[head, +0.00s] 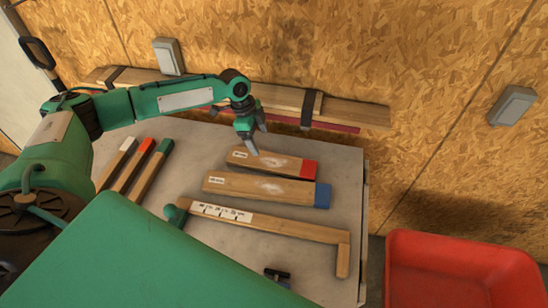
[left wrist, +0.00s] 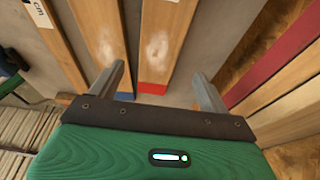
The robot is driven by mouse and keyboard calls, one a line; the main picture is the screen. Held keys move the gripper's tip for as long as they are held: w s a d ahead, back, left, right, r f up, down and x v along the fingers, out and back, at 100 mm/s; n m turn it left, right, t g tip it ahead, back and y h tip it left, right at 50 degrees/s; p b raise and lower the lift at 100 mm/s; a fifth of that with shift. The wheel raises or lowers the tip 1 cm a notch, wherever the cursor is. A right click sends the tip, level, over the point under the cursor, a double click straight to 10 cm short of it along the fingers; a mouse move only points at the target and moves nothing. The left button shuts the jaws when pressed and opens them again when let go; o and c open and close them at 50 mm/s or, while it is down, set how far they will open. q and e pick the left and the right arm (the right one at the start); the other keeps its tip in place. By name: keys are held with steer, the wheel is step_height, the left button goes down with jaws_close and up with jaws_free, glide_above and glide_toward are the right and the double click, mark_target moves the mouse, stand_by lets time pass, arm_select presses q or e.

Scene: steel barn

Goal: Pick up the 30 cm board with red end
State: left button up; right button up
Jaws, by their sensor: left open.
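The wooden board with the red end (head: 262,161) lies flat on the grey tabletop, its red end to the right. A pale smudge marks its middle, and its label is too small to read. My left gripper (head: 258,142) is open and empty at the board's far edge in the head view. In the left wrist view, the red-end board (left wrist: 170,40) lies between the open fingers (left wrist: 158,69), with its red end near the gripper body. Whether the fingers reach down beside it, I cannot tell. My right gripper is not in view.
A blue-end board (head: 255,187) lies parallel and close on the near side. Nearer is a marked wooden gauge (head: 285,226). Several sticks with white, red and green ends (head: 133,170) lie left. Strapped planks (head: 355,111) lie along the wall. A red bin (head: 460,245) stands right.

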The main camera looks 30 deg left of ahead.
arm_select(q)
steer(key=p, duration=0.1)
glide_above(271, 161)
steer(key=a, duration=0.2)
steer(key=f, duration=0.4)
steer(key=shift+s+a+f, duration=0.1)
steer(key=shift+s+a, duration=0.1)
steer(key=shift+s, duration=0.1)
steer(key=shift+d+f, duration=0.15)
steer(key=shift+f, duration=0.3)
steer(key=shift+w+d+f+p, duration=0.1)
steer(key=shift+d+f+p, duration=0.15)
steer(key=shift+p, duration=0.25)
steer(key=p+x, duration=0.1)
steer(key=x, duration=0.2)
steer(key=shift+d+f+p, duration=0.1)
steer(key=shift+d+p, duration=0.05)
steer(key=shift+p, duration=0.25)
steer(key=shift+d+f, duration=0.1)
steer(key=shift+f, duration=0.5)
steer(key=shift+w, duration=0.1)
steer(key=c, duration=0.9)
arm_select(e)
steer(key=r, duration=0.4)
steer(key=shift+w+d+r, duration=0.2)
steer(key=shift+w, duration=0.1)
arm_select(q)
steer(key=shift+r, duration=0.1)
